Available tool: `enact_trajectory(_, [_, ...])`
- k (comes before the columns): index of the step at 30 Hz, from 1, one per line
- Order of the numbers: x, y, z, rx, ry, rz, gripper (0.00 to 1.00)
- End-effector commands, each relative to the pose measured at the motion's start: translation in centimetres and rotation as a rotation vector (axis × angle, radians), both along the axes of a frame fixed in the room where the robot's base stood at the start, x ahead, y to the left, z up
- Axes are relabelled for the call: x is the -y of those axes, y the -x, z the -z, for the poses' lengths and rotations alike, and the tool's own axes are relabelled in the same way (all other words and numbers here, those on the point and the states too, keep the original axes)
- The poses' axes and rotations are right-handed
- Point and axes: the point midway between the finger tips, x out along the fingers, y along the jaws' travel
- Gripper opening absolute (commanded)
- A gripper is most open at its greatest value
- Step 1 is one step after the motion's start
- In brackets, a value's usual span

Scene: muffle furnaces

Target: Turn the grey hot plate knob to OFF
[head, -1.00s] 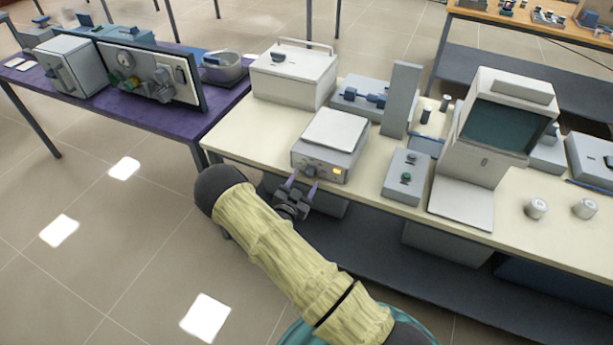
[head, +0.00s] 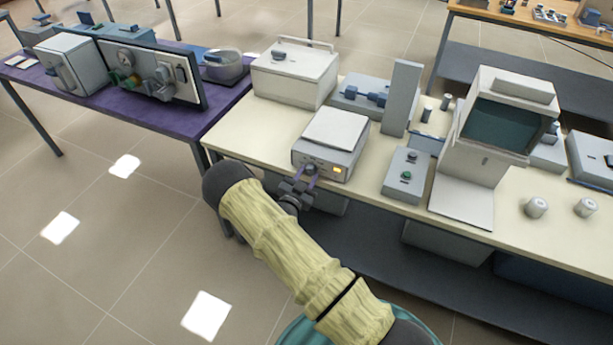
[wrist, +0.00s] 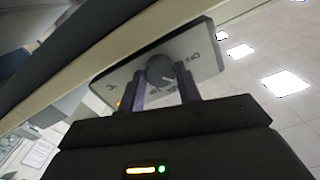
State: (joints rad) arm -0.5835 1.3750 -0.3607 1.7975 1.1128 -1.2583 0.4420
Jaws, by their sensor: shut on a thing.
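The hot plate (head: 334,131) is a pale box with a flat white top, near the front edge of the cream bench. A small orange light (head: 338,170) glows on its front. Its round grey knob (head: 311,169) is on the front face, left of the light. My gripper (head: 307,176) reaches the knob from the front. In the wrist view its two purple fingers (wrist: 163,87) stand either side of the knob, shut on it, partly hiding the panel.
A grey control box with a green button (head: 406,176) stands to the right, with a tall grey block (head: 402,99) behind. A white lidded box (head: 292,78) is behind left. A purple table (head: 165,122) adjoins on the left. Open floor lies in front.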

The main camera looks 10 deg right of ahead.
Motion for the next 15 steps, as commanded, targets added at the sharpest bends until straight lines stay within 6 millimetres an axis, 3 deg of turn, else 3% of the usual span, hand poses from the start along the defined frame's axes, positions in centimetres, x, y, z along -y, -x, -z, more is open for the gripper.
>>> enact_trajectory(15, [-0.26,-0.01,0.29,-0.150,0.203,-0.004,0.11])
